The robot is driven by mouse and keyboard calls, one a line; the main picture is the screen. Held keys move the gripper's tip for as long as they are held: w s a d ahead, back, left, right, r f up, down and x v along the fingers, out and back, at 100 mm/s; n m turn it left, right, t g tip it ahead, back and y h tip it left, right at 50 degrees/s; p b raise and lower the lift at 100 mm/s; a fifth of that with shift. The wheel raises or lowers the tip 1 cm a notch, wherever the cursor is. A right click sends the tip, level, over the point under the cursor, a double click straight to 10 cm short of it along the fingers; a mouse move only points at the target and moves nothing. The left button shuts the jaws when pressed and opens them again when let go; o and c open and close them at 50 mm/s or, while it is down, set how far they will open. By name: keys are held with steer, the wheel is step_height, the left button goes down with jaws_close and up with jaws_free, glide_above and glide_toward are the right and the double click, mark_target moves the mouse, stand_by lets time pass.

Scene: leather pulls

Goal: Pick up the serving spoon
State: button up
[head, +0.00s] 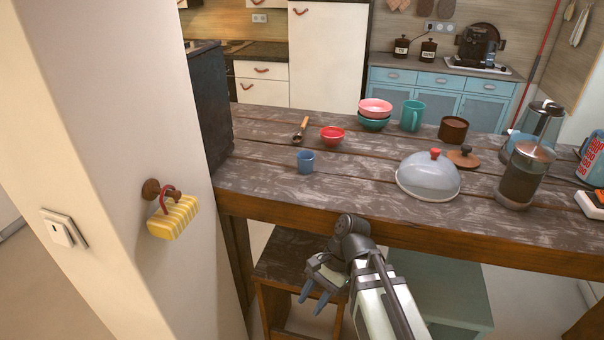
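The serving spoon (301,130) lies on the wooden table (262,183) near its far left part, left of a small red bowl (332,136). It has a light wooden handle and a darker end toward the near side. My gripper (313,297) is in front of the table and below its top, over a low stool. Its two blue-grey fingers are apart with nothing seen between them. It is well away from the spoon and not touching it.
A blue cup (305,162) stands on the near side of the spoon. Stacked bowls (375,112), a teal mug (411,115), a grey dome lid (428,178) and a French press (525,176) stand further right. A wall (120,140) and a dark upright panel (208,95) border the left.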

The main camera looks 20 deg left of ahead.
steer(key=w+r+n+t, duration=0.2)
steer(key=w+r+n, duration=0.15)
steer(key=r, duration=0.95)
steer(key=w+a+r+t, duration=0.1)
steer(key=w+a+r, duration=0.55)
steer(key=w, duration=0.65)
steer(key=w+a+r+t+h, duration=0.1)
steer(key=w+a+r, duration=0.2)
steer(key=w+r, duration=0.8)
steer(key=w+a+r+t, duration=0.1)
steer(key=w+a+r, duration=0.45)
steer(key=w, duration=0.85)
steer(key=n+t+h, duration=0.1)
steer(key=n+h, duration=0.1)
steer(key=h, duration=0.1)
glide_above(300, 132)
steer(key=f, duration=0.7)
steer(key=w+f, duration=0.1)
steer(key=f, duration=0.2)
steer(key=shift+d+f, duration=0.25)
steer(key=shift+f, duration=0.15)
steer(key=shift+s+a+f, duration=0.15)
steer(key=shift+s+f, duration=0.05)
steer(key=shift+f, duration=1.15)
steer(key=shift+s+a+f, duration=0.1)
steer(key=shift+s+f, duration=0.1)
steer(key=shift+f, duration=1.1)
steer(key=shift+c, duration=0.4)
